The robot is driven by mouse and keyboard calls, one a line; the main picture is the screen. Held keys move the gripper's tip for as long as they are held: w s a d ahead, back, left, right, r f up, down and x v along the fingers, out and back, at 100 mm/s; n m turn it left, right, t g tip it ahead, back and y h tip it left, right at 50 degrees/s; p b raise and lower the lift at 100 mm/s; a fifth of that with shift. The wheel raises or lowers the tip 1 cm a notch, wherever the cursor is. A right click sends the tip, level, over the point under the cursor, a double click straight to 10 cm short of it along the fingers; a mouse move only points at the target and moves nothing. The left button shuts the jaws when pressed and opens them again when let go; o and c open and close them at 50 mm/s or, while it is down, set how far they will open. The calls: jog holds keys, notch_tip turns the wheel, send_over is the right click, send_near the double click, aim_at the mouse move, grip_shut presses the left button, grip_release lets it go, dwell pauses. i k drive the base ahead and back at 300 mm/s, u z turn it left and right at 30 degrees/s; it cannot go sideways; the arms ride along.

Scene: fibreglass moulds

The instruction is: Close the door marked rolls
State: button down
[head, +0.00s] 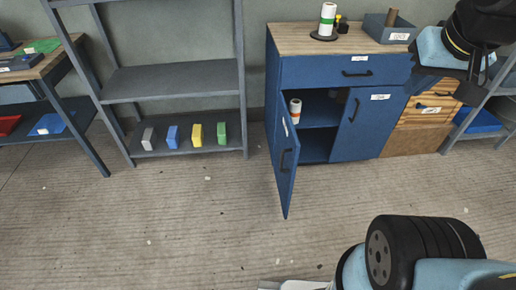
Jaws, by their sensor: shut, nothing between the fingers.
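A blue cabinet (340,73) with a wooden top stands against the back wall. Its left door (285,165) is swung wide open toward me, with a dark handle and a small white label seen at a steep angle. Its right door (362,125) is closed and also has a label. The label words are too small to read. Inside the open side stands a white roll with red bands (295,111) on a shelf. Parts of my arm show at the bottom right and upper right, apart from the open door. My gripper's fingers do not show.
A drawer (345,71) above the doors is closed. A grey rack (172,82) with several coloured blocks stands left of the cabinet. A wooden drawer unit (418,115) stands at its right. The floor (190,215) before the open door is clear.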

aim_at(288, 145)
jog(key=u, duration=0.45)
jog(key=i, duration=1)
jog(key=z, duration=0.1)
jog(key=k, duration=0.5)
jog(key=u, duration=0.05)
